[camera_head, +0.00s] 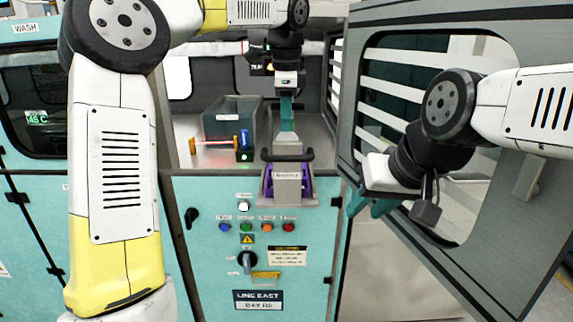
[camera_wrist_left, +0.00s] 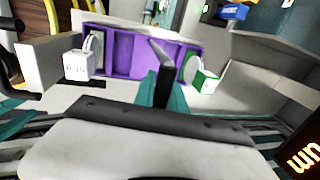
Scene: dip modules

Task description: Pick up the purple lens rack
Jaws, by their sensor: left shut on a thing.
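The purple lens rack (camera_wrist_left: 125,52) spans the upper part of the left wrist view, with a white block at one end and a green-and-white block at the other. In the head view, parts of the purple rack (camera_head: 269,187) show behind the grey shuttle (camera_head: 287,175) plate. My left gripper (camera_head: 286,118) points down over it. In the left wrist view its teal fingers (camera_wrist_left: 163,92) are shut on a dark upright tab at the middle of the rack. I cannot tell whether the rack is clear of its support. My right gripper (camera_head: 372,207) is open and empty beside the door.
A grey bin (camera_head: 232,117) and a small yellow-and-red item (camera_head: 215,146) stand on the bay floor to the left. A black handle (camera_head: 287,155) tops the shuttle. The teal control panel (camera_head: 205,260) lies below. The grey door frame (camera_head: 352,130) borders the right.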

